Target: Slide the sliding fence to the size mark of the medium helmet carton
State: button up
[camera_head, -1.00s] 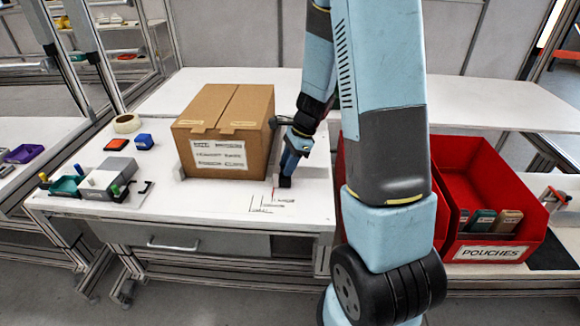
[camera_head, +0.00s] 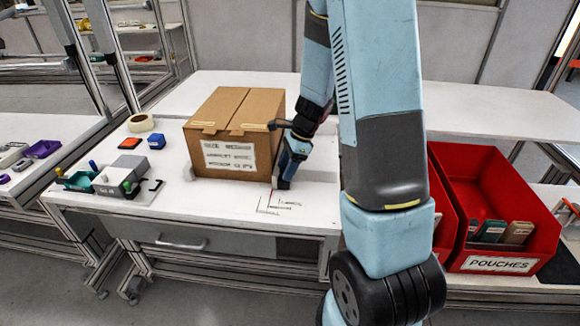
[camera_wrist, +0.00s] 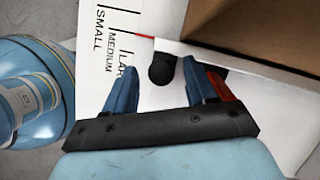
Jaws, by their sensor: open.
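The sliding fence (camera_wrist: 200,50) shows only in part in the wrist view, as a pale piece beside the carton with a black knob (camera_wrist: 162,71). A thin red pointer line (camera_wrist: 140,35) reaches from it to the printed size marks (camera_wrist: 112,45), SMALL, MEDIUM and a partly hidden LARGE. The line appears nearest the LARGE mark; the exact alignment is unclear. My gripper (camera_wrist: 160,82) is open, its blue fingers on either side of the knob; contact is unclear. In the head view my gripper (camera_head: 288,172) is low at the right of the brown carton (camera_head: 228,157).
The carton stands on the white table (camera_head: 180,200). Left are a tape roll (camera_head: 140,123), a blue block (camera_head: 156,141) and a grey device (camera_head: 120,177). A red bin labelled POUCHES (camera_head: 500,190) stands right. The table front around the marks is clear.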

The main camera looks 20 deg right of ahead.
jog(key=v, duration=1.3)
jog(key=shift+d+r, duration=0.2)
jog(key=shift+r, duration=0.1)
jog(key=s+a+r+n+t+h, duration=0.2)
jog(key=s+a+r+n, duration=0.1)
jog(key=s+r+n, duration=0.5)
jog(key=s+a+r+n+t+h, duration=0.2)
jog(key=s+a+r+n+t, duration=0.1)
jog(key=s+r+n, duration=0.5)
jog(key=shift+s+n, duration=1.5)
jog(key=shift+s, duration=1.75)
jog(key=shift+a, duration=0.1)
